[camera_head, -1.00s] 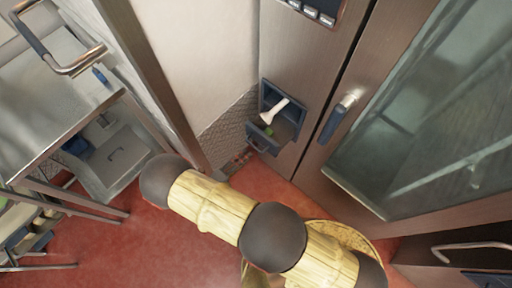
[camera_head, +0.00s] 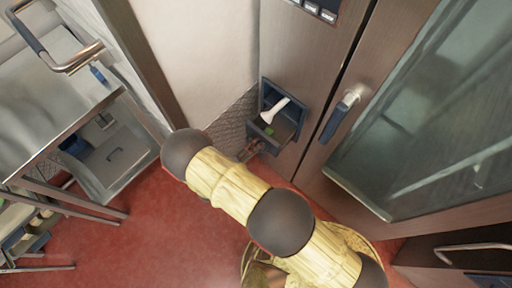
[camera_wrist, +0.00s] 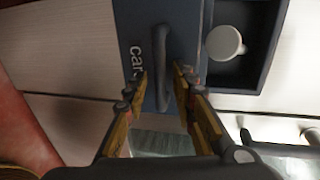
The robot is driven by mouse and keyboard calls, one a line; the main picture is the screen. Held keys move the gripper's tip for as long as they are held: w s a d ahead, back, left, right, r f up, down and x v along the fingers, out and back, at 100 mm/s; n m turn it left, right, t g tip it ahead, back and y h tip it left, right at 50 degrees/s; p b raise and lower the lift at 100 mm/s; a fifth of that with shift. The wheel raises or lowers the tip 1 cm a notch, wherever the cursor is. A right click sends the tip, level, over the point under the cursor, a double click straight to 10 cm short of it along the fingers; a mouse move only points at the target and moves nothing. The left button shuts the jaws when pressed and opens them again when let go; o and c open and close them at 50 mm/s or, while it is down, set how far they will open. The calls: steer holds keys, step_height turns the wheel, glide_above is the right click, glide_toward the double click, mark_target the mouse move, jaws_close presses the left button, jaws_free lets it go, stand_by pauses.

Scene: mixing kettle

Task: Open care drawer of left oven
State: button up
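The care drawer (camera_head: 283,128) of the oven with the glass door stands open in the head view. A white piece and a green spot show in it. In the wrist view its dark blue front (camera_wrist: 136,22), lettered "car", faces me, with an upright bar handle (camera_wrist: 162,45). My gripper (camera_wrist: 161,82) is open, its two yellow-sided fingers apart on either side of the handle's lower part. Gaps show between handle and fingers. In the head view my gripper (camera_head: 249,150) is small, at the drawer's lower left, partly hidden by my arm.
The oven's glass door (camera_head: 425,120), with a blue-grey door handle (camera_head: 341,116), is right of the drawer. A metal stand (camera_head: 60,105) is at the left. Red floor (camera_head: 130,235) is clear between them. Another bar handle (camera_head: 472,250) is at the lower right.

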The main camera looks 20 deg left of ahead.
steer(key=shift+c, duration=0.8)
jaws_close()
